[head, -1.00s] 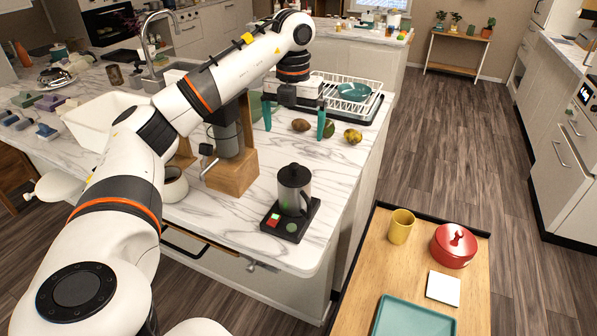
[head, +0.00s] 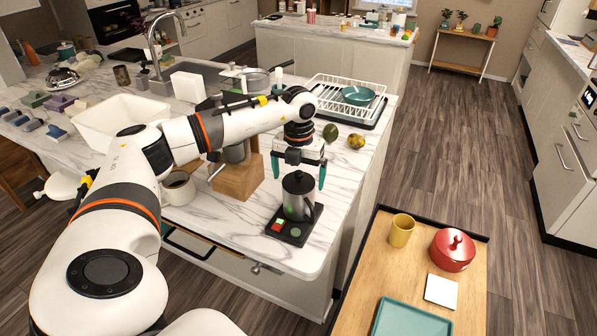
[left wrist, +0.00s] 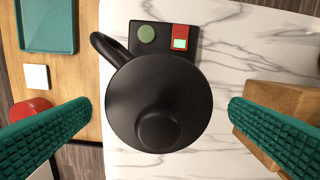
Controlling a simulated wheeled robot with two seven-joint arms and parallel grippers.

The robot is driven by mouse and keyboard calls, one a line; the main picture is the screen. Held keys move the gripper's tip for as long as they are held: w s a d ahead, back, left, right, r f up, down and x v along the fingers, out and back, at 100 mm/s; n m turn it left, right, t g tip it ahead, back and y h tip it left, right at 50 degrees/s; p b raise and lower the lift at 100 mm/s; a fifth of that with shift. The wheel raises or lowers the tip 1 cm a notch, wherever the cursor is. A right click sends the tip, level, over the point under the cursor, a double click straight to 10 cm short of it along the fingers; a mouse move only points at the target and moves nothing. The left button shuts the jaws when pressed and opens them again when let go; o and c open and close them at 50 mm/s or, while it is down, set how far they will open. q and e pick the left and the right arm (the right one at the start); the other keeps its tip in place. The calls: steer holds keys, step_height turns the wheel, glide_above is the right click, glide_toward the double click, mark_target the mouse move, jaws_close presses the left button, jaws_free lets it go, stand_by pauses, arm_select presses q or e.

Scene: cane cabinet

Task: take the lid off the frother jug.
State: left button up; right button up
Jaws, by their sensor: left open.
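The frother jug (head: 297,205) is a dark grey jug with a handle, standing upright on its black base (head: 291,231) near the counter's front corner. Its round black lid (head: 298,182) with a knob on top is on the jug. In the left wrist view the lid (left wrist: 159,103) fills the middle, its knob (left wrist: 159,128) pointing at the camera and the jug handle (left wrist: 107,48) at upper left. My left gripper (head: 298,183) is open, its teal fingers pointing down above and around the lid, apart from it. My right gripper is not in view.
A wooden stand (head: 238,178) and a white mug (head: 178,188) stand left of the jug. A dish rack (head: 330,88) and fruit (head: 355,141) lie behind. A wooden cart with a red pot (head: 452,251) and yellow cup (head: 401,231) stands at right. The counter behind the jug is mostly clear.

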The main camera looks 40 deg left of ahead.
arm_select(q)
steer(key=c, duration=1)
steer(key=shift+c, duration=0.2)
steer(key=shift+r, duration=0.1)
